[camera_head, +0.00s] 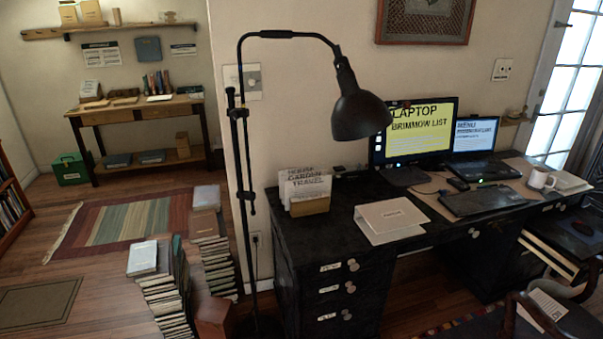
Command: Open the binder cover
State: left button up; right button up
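A pale, flat binder-like thing (391,216) lies on the left part of the black desk, near its front edge. Its top face carries a small dark label. A paler strip shows along its front edge, and I cannot tell whether the cover is fully shut or slightly raised. Neither of my grippers shows in the head view.
A black floor lamp (358,107) stands left of the desk (310,240), its head hanging above it. A box of papers (309,205), a monitor (425,125), a laptop (474,135) and a mug (541,178) stand around. Book stacks (167,291) rise from the floor.

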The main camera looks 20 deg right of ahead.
aim_at(383, 216)
jog(key=z, duration=1.25)
